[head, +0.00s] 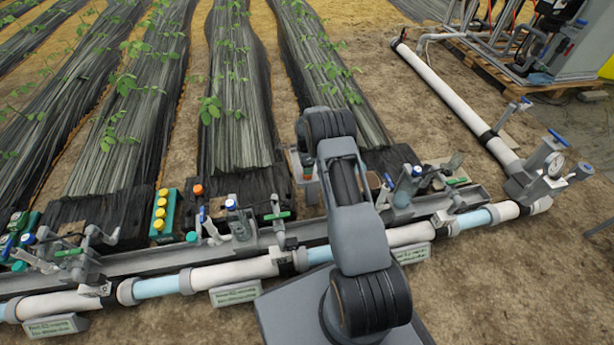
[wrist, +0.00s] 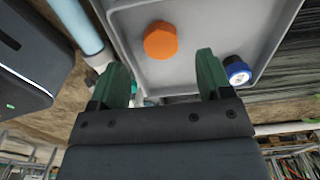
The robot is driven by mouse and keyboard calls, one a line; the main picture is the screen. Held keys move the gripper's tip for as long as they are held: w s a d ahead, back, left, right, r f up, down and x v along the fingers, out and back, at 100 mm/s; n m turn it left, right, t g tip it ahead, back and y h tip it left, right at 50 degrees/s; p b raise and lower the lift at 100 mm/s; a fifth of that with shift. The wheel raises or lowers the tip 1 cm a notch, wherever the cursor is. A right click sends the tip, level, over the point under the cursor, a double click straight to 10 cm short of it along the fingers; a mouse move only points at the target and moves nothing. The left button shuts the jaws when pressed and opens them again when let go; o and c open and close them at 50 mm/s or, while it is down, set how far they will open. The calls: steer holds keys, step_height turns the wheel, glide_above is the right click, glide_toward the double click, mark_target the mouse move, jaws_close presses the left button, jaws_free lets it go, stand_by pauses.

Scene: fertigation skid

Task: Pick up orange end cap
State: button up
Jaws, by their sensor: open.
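The orange end cap (wrist: 160,40), six-sided, lies in a grey tray (wrist: 195,15) in the wrist view. My gripper (wrist: 162,60) is open, with its two green fingers apart and nothing between them. The cap shows beyond the fingertips, roughly centred between them, and does not appear to be held. In the head view my arm hides the gripper and part of a small grey tray (head: 296,165). An orange piece (head: 197,189) also shows left of my arm there; I cannot tell whether it is a different part.
In the head view, a white pipe (head: 235,273) with valves runs across the front. A green box with yellow knobs (head: 160,212) stands to the left. Bare soil (head: 500,290) lies at right.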

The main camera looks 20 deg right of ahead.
steer(key=shift+d+f+b, duration=0.1)
steer(key=shift+f+b, duration=1.35)
steer(key=shift+f, duration=1.15)
steer(key=c, duration=1)
steer(key=shift+r, duration=0.15)
